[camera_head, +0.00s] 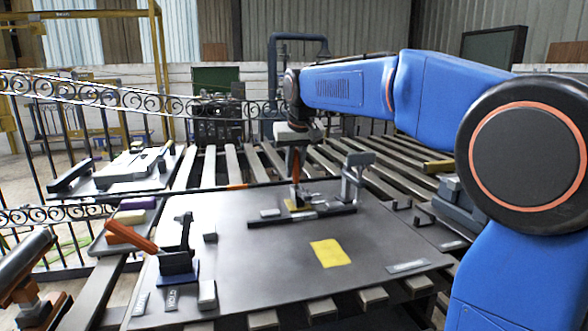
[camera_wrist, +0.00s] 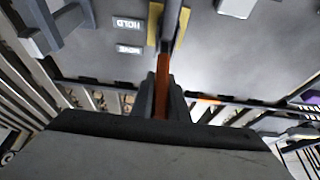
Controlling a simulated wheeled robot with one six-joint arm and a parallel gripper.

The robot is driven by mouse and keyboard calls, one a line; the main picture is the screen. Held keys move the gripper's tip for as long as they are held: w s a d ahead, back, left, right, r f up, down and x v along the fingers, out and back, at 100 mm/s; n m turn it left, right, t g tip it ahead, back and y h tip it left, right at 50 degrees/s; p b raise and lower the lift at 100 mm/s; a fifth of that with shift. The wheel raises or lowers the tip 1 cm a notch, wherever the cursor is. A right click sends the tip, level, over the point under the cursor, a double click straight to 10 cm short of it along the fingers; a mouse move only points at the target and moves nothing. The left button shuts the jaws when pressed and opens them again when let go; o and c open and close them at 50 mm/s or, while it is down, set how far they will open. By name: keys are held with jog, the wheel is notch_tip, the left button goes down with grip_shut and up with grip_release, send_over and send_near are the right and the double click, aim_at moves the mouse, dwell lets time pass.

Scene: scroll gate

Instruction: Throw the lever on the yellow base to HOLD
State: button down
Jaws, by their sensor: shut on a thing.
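The lever (camera_head: 296,166) with an orange grip stands on a small yellow base (camera_head: 291,206) on the grey panel, near its back edge. It looks close to upright in the head view. My gripper (camera_head: 296,150) is above it, shut on the orange grip. In the wrist view the lever (camera_wrist: 163,88) runs between my two dark fingers (camera_wrist: 162,95), and part of the yellow base (camera_wrist: 153,22) shows beyond. A HOLD plate (camera_wrist: 127,23) and a second, less readable plate (camera_wrist: 129,49) lie left of the base. My fingers hide part of the grip.
Another orange-handled lever (camera_head: 130,236) leans left on a blue base (camera_head: 178,275) at the panel's front left. A grey post (camera_head: 354,176) stands right of the yellow base. A flat yellow patch (camera_head: 330,253) lies on the panel (camera_head: 260,270). An ornate railing (camera_head: 90,93) runs behind.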

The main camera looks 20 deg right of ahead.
jog(key=shift+s+r+t, duration=0.15)
jog(key=shift+s+t, duration=0.5)
jog(key=shift+t, duration=0.45)
jog(key=shift+s+r+t, duration=0.1)
jog(key=shift+s+t, duration=0.55)
jog(key=shift+t, duration=0.45)
jog(key=c, duration=1.7)
grip_release()
jog(key=shift+s+r, duration=0.1)
jog(key=v, duration=1.7)
jog(key=shift+s, duration=0.1)
